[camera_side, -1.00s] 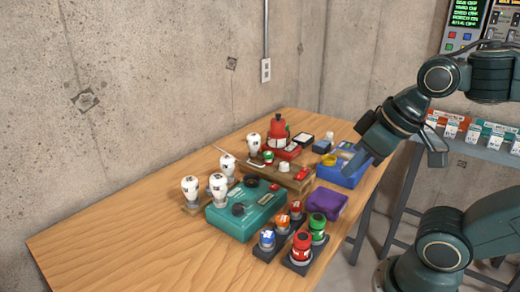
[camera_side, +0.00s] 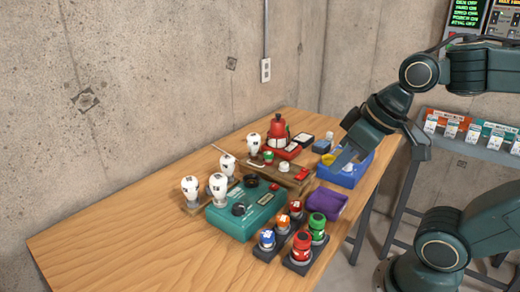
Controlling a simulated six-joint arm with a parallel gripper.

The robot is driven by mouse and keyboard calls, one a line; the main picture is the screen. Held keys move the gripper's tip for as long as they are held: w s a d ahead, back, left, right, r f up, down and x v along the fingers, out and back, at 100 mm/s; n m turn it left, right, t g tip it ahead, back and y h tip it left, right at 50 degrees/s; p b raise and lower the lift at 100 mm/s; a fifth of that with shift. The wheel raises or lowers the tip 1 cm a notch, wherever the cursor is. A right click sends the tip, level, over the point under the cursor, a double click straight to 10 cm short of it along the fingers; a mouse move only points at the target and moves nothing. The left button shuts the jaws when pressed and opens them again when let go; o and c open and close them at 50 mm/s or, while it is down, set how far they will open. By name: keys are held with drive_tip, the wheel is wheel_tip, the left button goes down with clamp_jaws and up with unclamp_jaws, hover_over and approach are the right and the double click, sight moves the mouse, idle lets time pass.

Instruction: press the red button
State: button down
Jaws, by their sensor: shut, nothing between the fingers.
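Two red buttons show near the front of the table. The larger red button (camera_side: 301,246) stands on a dark base beside a green button (camera_side: 317,228). The smaller red button (camera_side: 296,209) is at the back of a row with an orange button (camera_side: 283,223) and a blue button (camera_side: 266,239). I cannot tell which one the task means. My gripper (camera_side: 340,164) is shut and empty, pointing down and left above the blue bin (camera_side: 352,178). It is behind and to the right of the buttons and apart from them.
A teal box (camera_side: 245,216) with dark knobs lies left of the buttons. A purple tray (camera_side: 326,202) lies between the buttons and the blue bin. White bulbs (camera_side: 190,187) and a red lantern-like object (camera_side: 278,128) stand farther back. The table's left front is clear.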

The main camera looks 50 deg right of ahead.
drive_tip(key=w+d+f+y, duration=0.2)
drive_tip(key=w, duration=0.9)
drive_tip(key=m+t+y, duration=0.2)
drive_tip(key=y, duration=0.1)
hover_over(278, 186)
drive_tip(key=shift+f, duration=2.55)
drive_tip(key=shift+f, duration=0.2)
drive_tip(key=shift+f, duration=4.2)
